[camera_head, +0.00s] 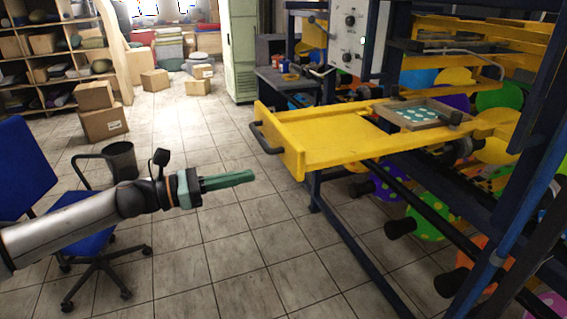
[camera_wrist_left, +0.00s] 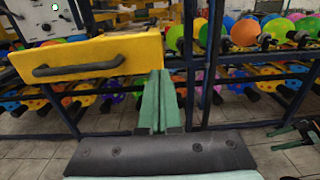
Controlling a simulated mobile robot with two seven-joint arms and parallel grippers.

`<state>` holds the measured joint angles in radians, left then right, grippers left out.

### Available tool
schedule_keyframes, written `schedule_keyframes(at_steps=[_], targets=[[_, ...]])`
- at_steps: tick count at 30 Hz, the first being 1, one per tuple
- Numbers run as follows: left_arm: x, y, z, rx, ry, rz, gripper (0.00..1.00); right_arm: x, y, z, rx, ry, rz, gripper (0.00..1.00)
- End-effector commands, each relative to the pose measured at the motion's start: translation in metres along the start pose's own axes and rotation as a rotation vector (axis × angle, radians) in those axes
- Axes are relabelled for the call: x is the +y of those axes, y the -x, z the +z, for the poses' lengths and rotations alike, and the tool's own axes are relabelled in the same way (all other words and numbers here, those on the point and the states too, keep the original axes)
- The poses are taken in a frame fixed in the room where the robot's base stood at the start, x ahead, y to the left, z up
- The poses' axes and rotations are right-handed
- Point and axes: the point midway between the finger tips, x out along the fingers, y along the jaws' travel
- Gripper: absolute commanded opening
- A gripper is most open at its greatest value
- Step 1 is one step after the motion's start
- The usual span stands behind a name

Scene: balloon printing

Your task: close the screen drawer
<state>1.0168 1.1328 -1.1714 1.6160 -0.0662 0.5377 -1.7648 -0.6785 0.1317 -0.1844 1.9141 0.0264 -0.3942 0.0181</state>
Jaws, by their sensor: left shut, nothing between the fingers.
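The yellow screen drawer (camera_head: 325,136) is pulled out from the blue-framed printing machine. Its front panel carries a dark handle (camera_head: 264,138) at the drawer's left end. A framed screen (camera_head: 420,114) with a pale dotted pattern lies further back on the yellow part. My left gripper (camera_head: 248,177) is shut and empty, left of and a little below the front panel, apart from it. In the left wrist view, the drawer's yellow front (camera_wrist_left: 105,54) and handle fill the upper left, and my shut green fingers (camera_wrist_left: 158,78) point toward its right end.
The machine's blue frame (camera_head: 363,253) and rows of colourful balloons stand to the right. A control box (camera_head: 347,38) is above the drawer. A blue office chair (camera_head: 70,225) and a dark bin (camera_head: 121,160) are at left. Tiled floor before the drawer is clear.

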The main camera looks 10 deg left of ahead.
Motion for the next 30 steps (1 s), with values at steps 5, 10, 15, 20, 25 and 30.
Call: schedule_keyframes(at_steps=[5,10,15,20,25,30], targets=[[-0.001,-0.041,0.004,-0.003,0.002,-0.003,0.0,-0.001,0.009,-0.01,0.0,0.0,0.0,0.72],[-0.001,-0.07,0.003,-0.001,0.001,-0.001,0.0,-0.001,0.014,-0.015,0.0,0.0,0.0,0.72],[0.0,-0.086,0.001,0.0,0.002,0.002,0.0,-0.001,0.017,-0.018,0.0,0.0,0.0,0.72],[0.0,-0.092,0.0,0.0,0.003,0.002,0.0,-0.001,0.017,-0.018,0.0,0.0,0.0,0.72],[0.0,-0.092,0.0,0.0,0.002,0.002,0.0,-0.001,0.017,-0.018,0.0,0.0,0.0,0.72],[0.0,-0.092,0.0,0.0,0.003,0.001,0.0,-0.001,0.017,-0.018,0.0,0.0,0.0,0.72]])
